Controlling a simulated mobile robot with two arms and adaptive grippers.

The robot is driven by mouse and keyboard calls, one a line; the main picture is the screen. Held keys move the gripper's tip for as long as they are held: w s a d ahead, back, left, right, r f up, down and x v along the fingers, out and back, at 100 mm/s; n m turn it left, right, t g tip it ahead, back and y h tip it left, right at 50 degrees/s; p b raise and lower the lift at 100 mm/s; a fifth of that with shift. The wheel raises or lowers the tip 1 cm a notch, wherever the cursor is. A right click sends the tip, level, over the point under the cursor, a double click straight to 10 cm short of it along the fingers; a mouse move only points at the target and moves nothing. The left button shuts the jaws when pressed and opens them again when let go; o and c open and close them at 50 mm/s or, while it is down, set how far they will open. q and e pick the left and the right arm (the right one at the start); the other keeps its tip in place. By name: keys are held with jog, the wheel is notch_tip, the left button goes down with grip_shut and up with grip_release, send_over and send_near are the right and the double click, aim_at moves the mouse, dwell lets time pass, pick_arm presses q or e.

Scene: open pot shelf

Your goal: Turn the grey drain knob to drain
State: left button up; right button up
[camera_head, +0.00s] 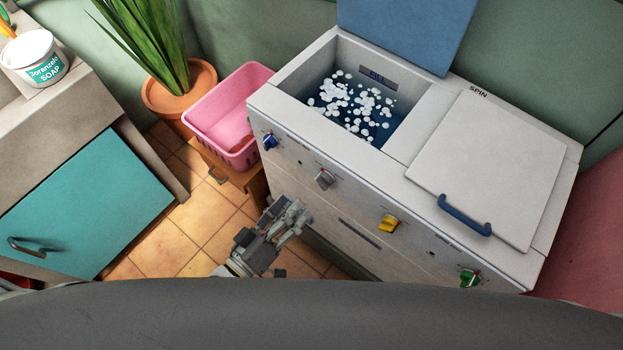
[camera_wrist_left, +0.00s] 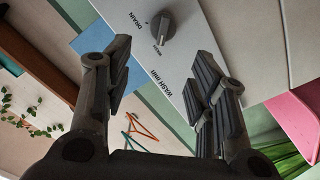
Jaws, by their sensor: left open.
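The grey drain knob (camera_head: 324,179) is on the front panel of the white washing machine (camera_head: 284,136), right of a blue knob. In the left wrist view the knob (camera_wrist_left: 164,32) lies beyond and between my fingertips, with "DRAIN" printed to its left and "WASH" below it. Its pointer seems to face the "WASH" side, but the mark is small. My left gripper (camera_head: 293,212) is open and empty, below and left of the knob in the head view; it also shows open in the left wrist view (camera_wrist_left: 162,70). It appears apart from the knob. My right gripper is not in view.
The panel also carries a blue knob (camera_head: 270,141), a yellow knob (camera_head: 388,224) and a green knob (camera_head: 469,278). The tub (camera_head: 415,108) holds water and suds. A pink basket (camera_head: 222,118) on a wooden stand and a potted plant (camera_head: 172,102) are to the left.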

aim_at(317, 181)
pick_arm(q)
jog(key=x, duration=0.9)
jog(key=shift+w+d, duration=0.15)
jog(key=shift+w, duration=0.05)
jog(key=c, duration=0.9)
